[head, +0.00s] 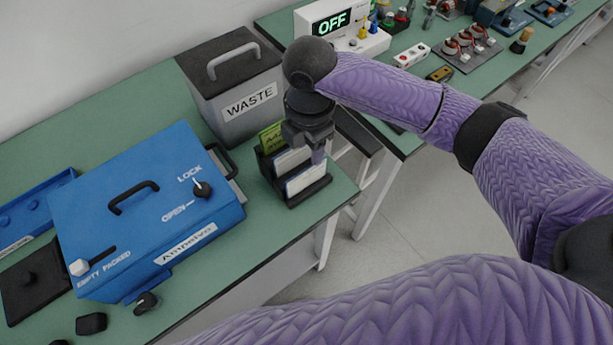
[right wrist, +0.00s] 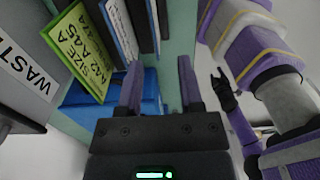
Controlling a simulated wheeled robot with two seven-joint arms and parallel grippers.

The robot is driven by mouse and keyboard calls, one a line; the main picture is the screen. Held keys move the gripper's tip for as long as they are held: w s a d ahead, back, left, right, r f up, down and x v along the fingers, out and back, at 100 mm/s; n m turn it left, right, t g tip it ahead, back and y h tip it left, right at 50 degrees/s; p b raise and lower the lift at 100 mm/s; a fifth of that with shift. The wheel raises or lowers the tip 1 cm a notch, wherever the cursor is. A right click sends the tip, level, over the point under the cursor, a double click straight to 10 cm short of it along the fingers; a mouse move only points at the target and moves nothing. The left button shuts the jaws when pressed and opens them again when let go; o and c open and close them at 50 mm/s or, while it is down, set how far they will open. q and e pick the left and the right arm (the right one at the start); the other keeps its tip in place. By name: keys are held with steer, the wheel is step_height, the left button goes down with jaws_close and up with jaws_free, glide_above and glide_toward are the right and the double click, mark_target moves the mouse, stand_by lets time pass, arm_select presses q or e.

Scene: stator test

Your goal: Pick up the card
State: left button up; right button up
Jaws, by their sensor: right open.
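Several cards stand upright in a black card rack (head: 323,184) near the table's right edge. A yellow-green card (head: 271,138) is at the back, and white-and-blue cards (head: 305,179) stand in front of it. In the right wrist view, the yellow-green card (right wrist: 78,45) reads "SIZE A" and a white-and-blue card (right wrist: 117,30) is beside it. My right gripper (head: 317,154) is over the rack, pointing down, and hides part of the cards. Its purple fingers (right wrist: 160,85) are apart with no card between them. A dark gripper, seemingly my left (right wrist: 222,90), shows small in the right wrist view.
A grey waste bin (head: 232,85) stands close behind the rack. A blue box (head: 145,210) with a handle and a LOCK/OPEN knob fills the table to the left. A second green table (head: 400,130) at the right back holds a device reading OFF (head: 340,25).

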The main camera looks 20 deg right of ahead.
mark_target(307, 169)
steer(key=f+b, duration=0.1)
steer(key=f, duration=0.1)
steer(key=f+b, duration=0.1)
steer(key=f, duration=0.2)
steer(key=f+b, duration=0.1)
steer(key=f, duration=0.2)
steer(key=shift+w+a, duration=0.1)
steer(key=shift+w, duration=0.3)
jaws_close()
